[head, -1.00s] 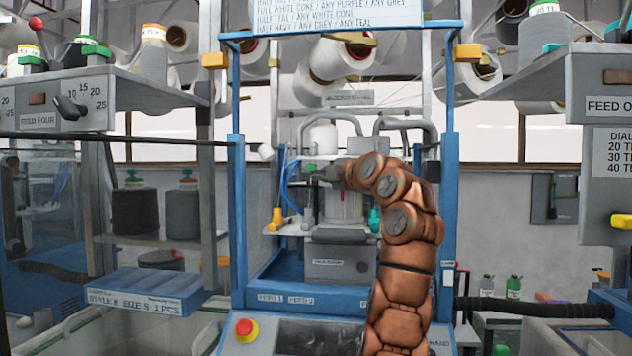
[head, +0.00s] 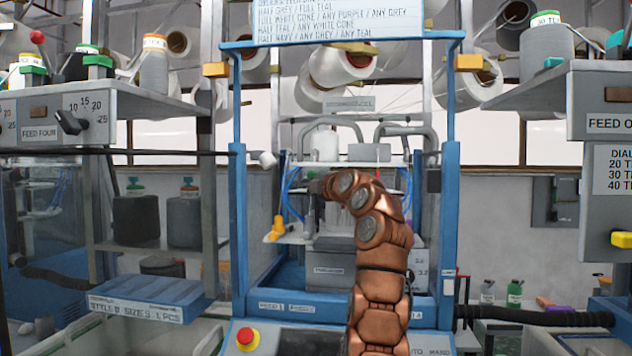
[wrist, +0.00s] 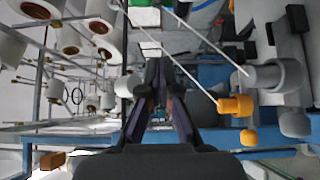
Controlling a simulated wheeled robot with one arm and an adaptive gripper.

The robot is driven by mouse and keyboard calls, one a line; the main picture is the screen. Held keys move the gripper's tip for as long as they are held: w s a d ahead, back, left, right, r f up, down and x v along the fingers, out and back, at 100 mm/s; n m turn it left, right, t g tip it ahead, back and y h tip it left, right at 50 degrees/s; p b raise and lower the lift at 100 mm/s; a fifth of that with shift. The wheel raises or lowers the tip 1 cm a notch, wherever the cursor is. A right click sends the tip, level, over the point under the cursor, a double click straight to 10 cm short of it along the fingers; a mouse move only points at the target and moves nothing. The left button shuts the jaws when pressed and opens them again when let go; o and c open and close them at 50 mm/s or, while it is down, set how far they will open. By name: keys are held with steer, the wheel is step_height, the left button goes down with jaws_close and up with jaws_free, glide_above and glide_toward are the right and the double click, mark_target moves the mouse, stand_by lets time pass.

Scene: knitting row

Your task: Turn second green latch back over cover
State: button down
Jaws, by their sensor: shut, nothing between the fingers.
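My gripper (wrist: 158,70) is shut and empty; its two dark fingers meet near the middle of the wrist view. In the head view my copper arm reaches into the blue-framed machine (head: 449,230), and the gripper itself is largely hidden behind the arm. A green part (wrist: 144,16) shows at the top edge of the wrist view, beyond the fingertips; I cannot tell whether it is a latch. The second green latch and the cover cannot be made out clearly in the head view, where my arm blocks the middle of the machine.
A yellow-orange knob (head: 278,228) stands left of my arm; yellow-orange knobs (wrist: 236,105) show right of the fingers in the wrist view. Blue posts flank the opening. Shelves with yarn cones stand on both sides. A red button (head: 246,338) sits on the front panel.

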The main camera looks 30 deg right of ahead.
steer(key=shift+w+r+p, duration=0.15)
steer(key=shift+w+p, duration=0.15)
steer(key=shift+w, duration=0.45)
steer(key=shift+w+d+p, duration=0.2)
steer(key=shift+d+p, duration=0.2)
steer(key=shift+d, duration=0.25)
steer(key=shift+w+d+p, duration=0.2)
steer(key=shift+d+p, duration=0.25)
steer(key=shift+d, duration=0.25)
steer(key=shift+w+d+p, duration=0.2)
steer(key=shift+d+p, duration=0.2)
steer(key=shift+d, duration=0.25)
